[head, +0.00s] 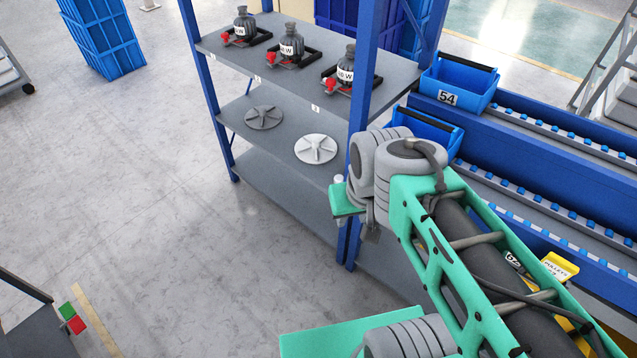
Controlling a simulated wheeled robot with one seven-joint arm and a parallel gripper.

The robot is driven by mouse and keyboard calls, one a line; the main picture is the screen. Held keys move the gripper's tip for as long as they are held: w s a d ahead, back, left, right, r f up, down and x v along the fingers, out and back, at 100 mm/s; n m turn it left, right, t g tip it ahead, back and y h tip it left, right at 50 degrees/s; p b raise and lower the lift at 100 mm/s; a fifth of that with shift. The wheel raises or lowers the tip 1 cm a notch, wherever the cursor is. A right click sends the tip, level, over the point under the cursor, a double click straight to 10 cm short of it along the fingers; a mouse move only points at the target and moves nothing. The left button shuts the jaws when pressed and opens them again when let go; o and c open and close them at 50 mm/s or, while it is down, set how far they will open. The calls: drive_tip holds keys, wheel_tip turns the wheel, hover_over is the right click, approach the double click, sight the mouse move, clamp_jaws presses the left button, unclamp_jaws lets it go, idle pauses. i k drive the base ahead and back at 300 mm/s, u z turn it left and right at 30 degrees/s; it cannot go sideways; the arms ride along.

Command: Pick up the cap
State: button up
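Two round, ribbed discs that look like caps lie flat on the middle shelf. One is a dark grey disc (264,117). The other is a white disc (316,149), to its right and nearer to my arm. My gripper (370,232) is at the end of the green and grey arm, beside the front right post of the shelf and to the right of the white disc. It appears apart from both discs. Its fingers are mostly hidden by my wrist, so I cannot tell whether they are open.
The grey shelf unit (215,42) has blue posts (364,90). Several dark bottles with red parts stand in black holders on its top shelf. A blue bin (458,82) labelled 54 sits on a roller conveyor (560,135) at the right.

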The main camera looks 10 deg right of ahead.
sight(338, 178)
drive_tip(key=u, duration=0.4)
drive_tip(key=i, duration=0.9)
drive_tip(key=u, duration=1.65)
